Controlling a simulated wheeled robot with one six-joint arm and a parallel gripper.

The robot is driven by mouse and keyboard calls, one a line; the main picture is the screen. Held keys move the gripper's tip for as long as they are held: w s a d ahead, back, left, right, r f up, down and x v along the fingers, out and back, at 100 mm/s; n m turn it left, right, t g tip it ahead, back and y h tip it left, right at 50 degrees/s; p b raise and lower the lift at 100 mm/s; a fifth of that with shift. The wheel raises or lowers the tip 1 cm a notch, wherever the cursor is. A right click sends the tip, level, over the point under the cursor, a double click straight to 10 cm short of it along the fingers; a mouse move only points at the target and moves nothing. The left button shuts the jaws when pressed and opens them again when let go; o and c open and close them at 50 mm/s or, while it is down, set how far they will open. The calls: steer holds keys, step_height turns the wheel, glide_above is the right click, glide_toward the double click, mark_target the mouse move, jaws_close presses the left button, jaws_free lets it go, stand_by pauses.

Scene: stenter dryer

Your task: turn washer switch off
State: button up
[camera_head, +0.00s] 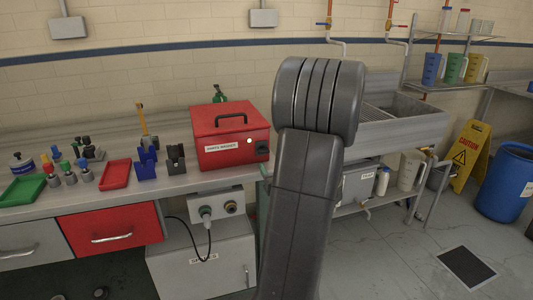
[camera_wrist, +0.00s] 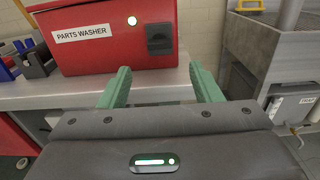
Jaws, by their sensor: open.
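The red parts washer (camera_head: 230,137) stands on the bench, with a black handle on its lid and a label on its front. It also fills the upper left of the wrist view (camera_wrist: 95,50). Its black switch (camera_wrist: 159,39) is on the right of the front face, beside a lit greenish-white lamp (camera_wrist: 132,21). The switch also shows in the head view (camera_head: 262,147); its exact setting is too small to tell. My gripper (camera_wrist: 160,78) is open and empty, its two green fingers apart, in front of and below the switch. In the head view my arm hides the gripper.
The grey bench (camera_head: 180,183) holds a red tray (camera_head: 115,174), a green tray (camera_head: 22,190) and small holders left of the washer. A sink (camera_head: 400,118) stands to the right. A yellow caution sign (camera_head: 468,155) and blue barrel (camera_head: 506,182) stand at far right.

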mark_target(265, 152)
steer(key=x, duration=0.9)
steer(key=shift+w+a+p, duration=0.1)
steer(key=shift+w+p, duration=0.25)
steer(key=shift+p, duration=0.05)
steer(key=shift+c, duration=0.5)
steer(key=c, duration=0.9)
